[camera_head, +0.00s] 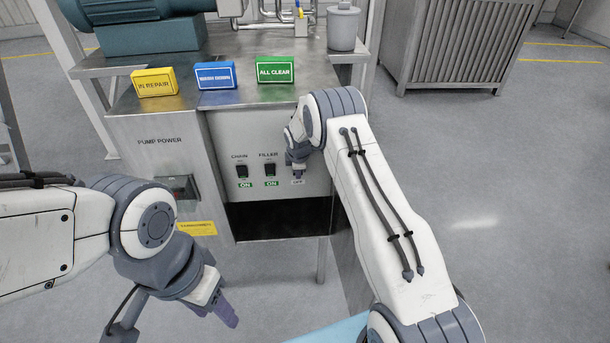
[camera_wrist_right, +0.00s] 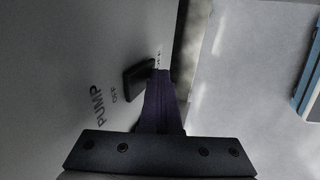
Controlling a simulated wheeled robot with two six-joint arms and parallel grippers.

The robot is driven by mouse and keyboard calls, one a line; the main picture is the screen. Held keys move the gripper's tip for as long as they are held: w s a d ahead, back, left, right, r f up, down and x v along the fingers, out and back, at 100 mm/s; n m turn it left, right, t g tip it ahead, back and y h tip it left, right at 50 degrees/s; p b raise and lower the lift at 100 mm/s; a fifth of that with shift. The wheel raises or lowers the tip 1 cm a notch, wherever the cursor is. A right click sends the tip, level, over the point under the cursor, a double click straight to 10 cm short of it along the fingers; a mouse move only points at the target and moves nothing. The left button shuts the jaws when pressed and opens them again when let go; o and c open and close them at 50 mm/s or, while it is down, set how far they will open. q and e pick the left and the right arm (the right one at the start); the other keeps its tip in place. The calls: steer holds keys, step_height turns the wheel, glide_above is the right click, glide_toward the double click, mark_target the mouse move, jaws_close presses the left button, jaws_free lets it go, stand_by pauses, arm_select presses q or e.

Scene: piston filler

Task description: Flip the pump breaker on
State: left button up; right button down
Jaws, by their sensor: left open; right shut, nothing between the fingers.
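The pump breaker is the black switch (camera_wrist_right: 138,80) beside the PUMP lettering in the right wrist view. In the head view my right gripper (camera_head: 297,170) hides it, and a pale label (camera_head: 298,182) reading OFF shows just below. In the right wrist view my right gripper (camera_wrist_right: 161,80) is shut and empty, its fingertips right beside the switch; I cannot tell whether they touch it. My left gripper (camera_head: 224,309) hangs open and away from the panel, low in the head view.
The chain switch (camera_head: 242,171) and filler switch (camera_head: 270,170) sit left of my right gripper, each above a green ON label. A pump power unit (camera_head: 183,187) is further left. Yellow (camera_head: 155,83), blue (camera_head: 215,76) and green (camera_head: 275,70) signs stand on the ledge above.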

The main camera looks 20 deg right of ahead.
arm_select(q)
steer(key=shift+d+r+p, duration=0.2)
steer(key=shift+r+p, duration=0.1)
steer(key=shift+p, duration=0.45)
arm_select(e)
steer(key=shift+w+r, duration=0.1)
steer(key=shift+r, duration=0.7)
